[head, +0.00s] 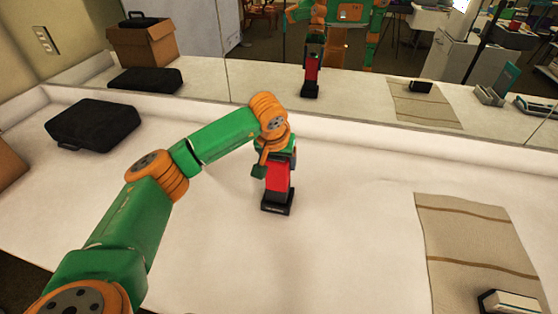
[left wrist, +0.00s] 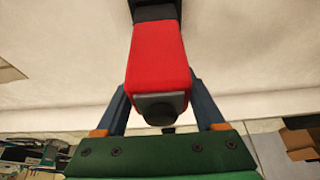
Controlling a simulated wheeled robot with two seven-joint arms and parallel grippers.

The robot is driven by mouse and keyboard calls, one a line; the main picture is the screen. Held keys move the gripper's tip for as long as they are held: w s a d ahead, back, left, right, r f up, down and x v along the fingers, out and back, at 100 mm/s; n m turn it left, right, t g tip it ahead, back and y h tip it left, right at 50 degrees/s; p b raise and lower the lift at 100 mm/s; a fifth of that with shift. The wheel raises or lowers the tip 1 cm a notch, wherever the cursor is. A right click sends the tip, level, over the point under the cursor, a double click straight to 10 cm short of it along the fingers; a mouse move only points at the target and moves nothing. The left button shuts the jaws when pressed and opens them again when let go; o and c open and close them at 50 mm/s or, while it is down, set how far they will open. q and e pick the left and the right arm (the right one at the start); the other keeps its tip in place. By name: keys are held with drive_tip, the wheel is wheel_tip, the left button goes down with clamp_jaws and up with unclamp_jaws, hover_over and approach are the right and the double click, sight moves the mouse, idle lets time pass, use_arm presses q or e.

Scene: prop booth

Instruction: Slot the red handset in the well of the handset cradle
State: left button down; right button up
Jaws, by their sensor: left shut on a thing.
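The red handset (head: 277,178) stands upright near the middle of the white counter. My left gripper (head: 275,165) is shut on its upper part from above. The handset's lower end meets a small black base, the handset cradle (head: 277,207), standing on the counter. I cannot tell how deep in the well it sits. In the left wrist view the red handset (left wrist: 158,58) lies between the two fingers of the gripper (left wrist: 160,88), its grey end with a black knob towards me. The black cradle (left wrist: 155,10) shows at the far end. My right gripper is not in view.
A black case (head: 93,125) lies at the back left. A beige striped cloth (head: 465,232) lies on the right, with a white-and-black object (head: 510,302) at its front edge. A mirror (head: 385,70) along the back reflects the scene. The counter between cradle and cloth is clear.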

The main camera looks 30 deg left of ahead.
use_arm(q)
drive_tip(key=shift+f, duration=0.15)
drive_tip(key=shift+f+b, duration=0.5)
drive_tip(key=shift+f, duration=0.15)
drive_tip(key=shift+f+b, duration=0.45)
idle(0.3)
unclamp_jaws()
drive_tip(key=shift+s, duration=0.1)
drive_tip(key=shift+r, duration=0.1)
